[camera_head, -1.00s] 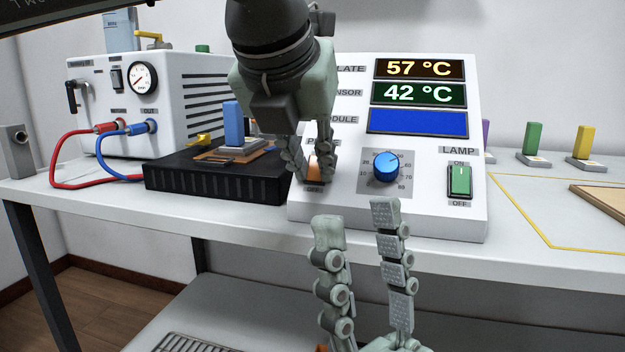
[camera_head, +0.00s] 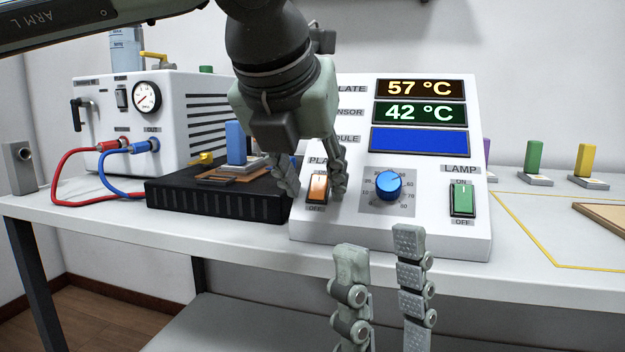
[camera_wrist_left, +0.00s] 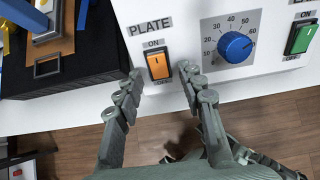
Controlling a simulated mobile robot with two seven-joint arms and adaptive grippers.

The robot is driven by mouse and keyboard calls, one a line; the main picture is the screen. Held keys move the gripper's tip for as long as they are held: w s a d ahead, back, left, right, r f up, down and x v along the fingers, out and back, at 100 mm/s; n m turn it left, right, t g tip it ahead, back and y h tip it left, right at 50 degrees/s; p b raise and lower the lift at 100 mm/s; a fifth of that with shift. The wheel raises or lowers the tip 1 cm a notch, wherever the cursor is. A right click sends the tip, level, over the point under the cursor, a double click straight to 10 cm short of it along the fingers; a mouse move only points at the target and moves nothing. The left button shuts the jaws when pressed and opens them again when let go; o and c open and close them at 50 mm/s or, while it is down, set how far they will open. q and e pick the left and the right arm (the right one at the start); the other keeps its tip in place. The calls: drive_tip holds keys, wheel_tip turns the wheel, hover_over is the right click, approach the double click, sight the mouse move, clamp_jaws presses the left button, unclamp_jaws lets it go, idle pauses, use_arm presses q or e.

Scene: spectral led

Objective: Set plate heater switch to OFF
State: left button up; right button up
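The plate heater switch (camera_head: 317,188) is an orange rocker on the white sloped control panel, under the label PLATE, with ON above it and OFF below. It also shows in the left wrist view (camera_wrist_left: 158,66). I cannot tell for sure which end is pressed in. My left gripper (camera_head: 311,184) is open, one fingertip on each side of the switch; in the left wrist view (camera_wrist_left: 160,82) the fingertips flank its lower part with nothing between them but the switch. Whether they touch the panel is unclear. My right gripper (camera_head: 381,256) is open and empty, low in front of the panel.
Right of the switch are a blue dial (camera_head: 389,186) and the green lamp switch (camera_head: 463,199). Displays above read 57 °C and 42 °C. A black plate unit (camera_head: 220,201) and a white box with hoses (camera_head: 170,100) stand to the left. Coloured blocks stand at the right.

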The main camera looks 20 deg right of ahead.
use_arm(q)
drive_tip(key=v, duration=1.1)
drive_tip(key=shift+s+a+r, duration=0.2)
drive_tip(key=shift+r, duration=0.1)
idle(1.3)
